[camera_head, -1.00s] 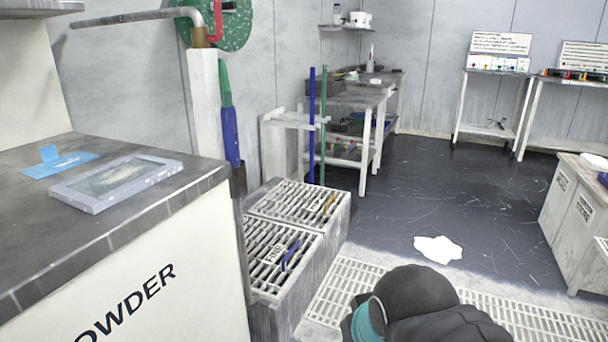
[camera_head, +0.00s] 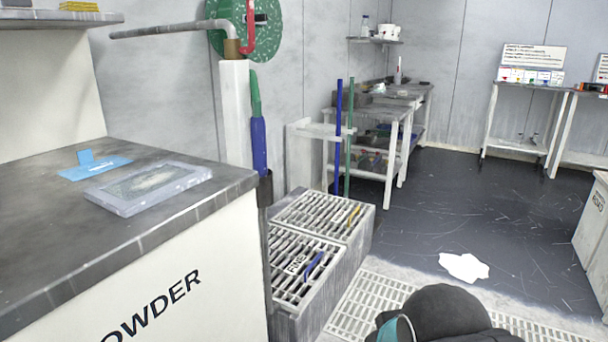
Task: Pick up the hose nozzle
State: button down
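What looks like the hose nozzle (camera_head: 259,145) is a blue upright piece with a green upper part (camera_head: 255,95). It stands beside a white post (camera_head: 236,115), its lower end in a dark holder (camera_head: 265,188) just past the corner of the powder counter. Dark rounded links with a teal band at the bottom right are part of my arm. My gripper's fingers do not show, so its distance from the nozzle cannot be told.
The grey counter (camera_head: 225,190) marked "POWDER" fills the left, with a framed panel (camera_head: 150,186) and a blue item (camera_head: 95,165) on it. Slatted bins (camera_head: 365,220) stand below the nozzle. A white patch (camera_head: 464,266) lies on the open dark floor.

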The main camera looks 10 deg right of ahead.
aim_at(257, 124)
jog(key=k, duration=1.3)
jog(key=u, duration=0.75)
jog(key=i, duration=1.45)
jog(key=z, duration=0.25)
